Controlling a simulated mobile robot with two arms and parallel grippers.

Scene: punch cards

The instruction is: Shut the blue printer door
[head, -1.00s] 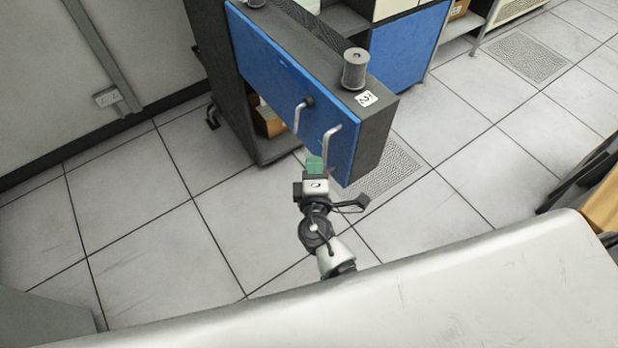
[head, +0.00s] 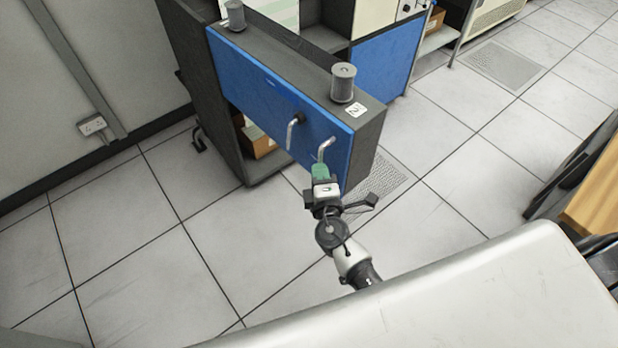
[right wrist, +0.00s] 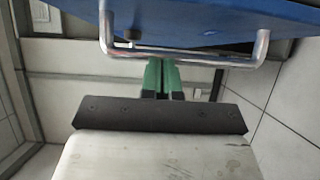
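The blue printer door (head: 262,92) is the long blue face of a thick dark grey panel that juts out from the dark cabinet. A bent metal handle (head: 324,147) stands out near its right end; its bar (right wrist: 190,58) crosses the right wrist view below the blue face (right wrist: 205,22). My right gripper (head: 320,172) has green fingertips, also seen in the right wrist view (right wrist: 161,72). They are pressed together with no clear gap, right at the bar. I cannot tell whether they touch it. My left gripper is not in view.
Two grey spools (head: 343,82) stand on the panel's top. The dark cabinet (head: 198,85) holds a brown box (head: 259,143). Another blue panel (head: 388,72) is behind. A pale surface (head: 470,300) fills the near right. Tiled floor is open at left and right.

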